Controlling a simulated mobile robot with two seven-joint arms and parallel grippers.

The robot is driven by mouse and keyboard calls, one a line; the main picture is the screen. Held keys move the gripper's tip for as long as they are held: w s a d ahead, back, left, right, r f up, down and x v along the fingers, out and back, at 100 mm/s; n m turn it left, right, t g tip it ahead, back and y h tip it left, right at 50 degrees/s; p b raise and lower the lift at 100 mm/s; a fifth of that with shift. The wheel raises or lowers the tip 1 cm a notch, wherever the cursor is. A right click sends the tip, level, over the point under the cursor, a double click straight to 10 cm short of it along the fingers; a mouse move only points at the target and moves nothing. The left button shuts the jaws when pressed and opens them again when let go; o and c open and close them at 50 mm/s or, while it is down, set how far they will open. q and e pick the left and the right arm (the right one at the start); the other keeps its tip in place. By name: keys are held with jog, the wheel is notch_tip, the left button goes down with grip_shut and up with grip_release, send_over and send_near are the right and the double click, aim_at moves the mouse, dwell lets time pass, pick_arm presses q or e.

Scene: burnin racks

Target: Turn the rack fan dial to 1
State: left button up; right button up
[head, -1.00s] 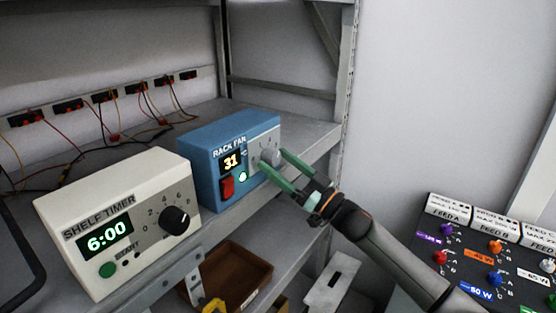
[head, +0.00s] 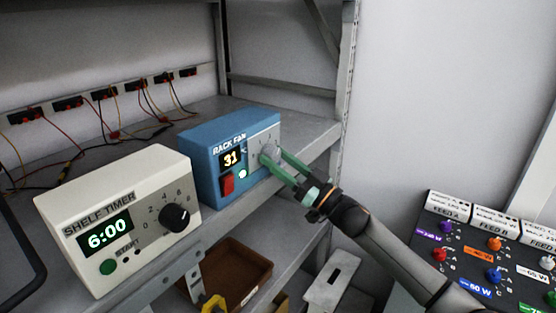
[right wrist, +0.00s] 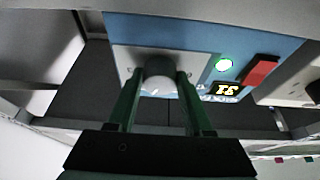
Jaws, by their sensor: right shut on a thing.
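The blue rack fan box (head: 210,150) sits on the shelf, its display reading 31, with a red switch and a lit green light below it. My right gripper (head: 277,162) is shut on the dial, a green finger on either side. In the right wrist view the dial (right wrist: 158,70) sits between the fingertips of the right gripper (right wrist: 160,85). The fingers partly hide the dial's pointer and scale, so I cannot read its setting. My left gripper is not in view.
A cream shelf timer (head: 120,215) reading 6:00 with a black knob stands left of the fan box. Wires and sockets run along the back wall. A brown tray (head: 240,275) lies on the shelf below. A dark panel of coloured knobs (head: 490,255) is at the right.

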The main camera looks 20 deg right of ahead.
grip_shut()
jog(key=shift+n, duration=0.4)
jog(key=n+g+y, duration=0.1)
jog(key=n, duration=0.1)
jog(key=n+g+y+b, duration=0.1)
jog(key=n, duration=0.2)
jog(key=shift+w+d, duration=0.1)
jog(key=shift+d, duration=0.05)
jog(key=n+g, duration=0.1)
jog(key=n, duration=0.3)
jog(key=n+g+y, duration=0.1)
jog(key=n+g, duration=0.1)
jog(key=n, duration=0.2)
jog(key=shift+w+d+r+g+b, duration=0.1)
jog(key=shift+g+b, duration=0.2)
jog(key=shift+b, duration=0.1)
jog(key=o, duration=1.2)
grip_release()
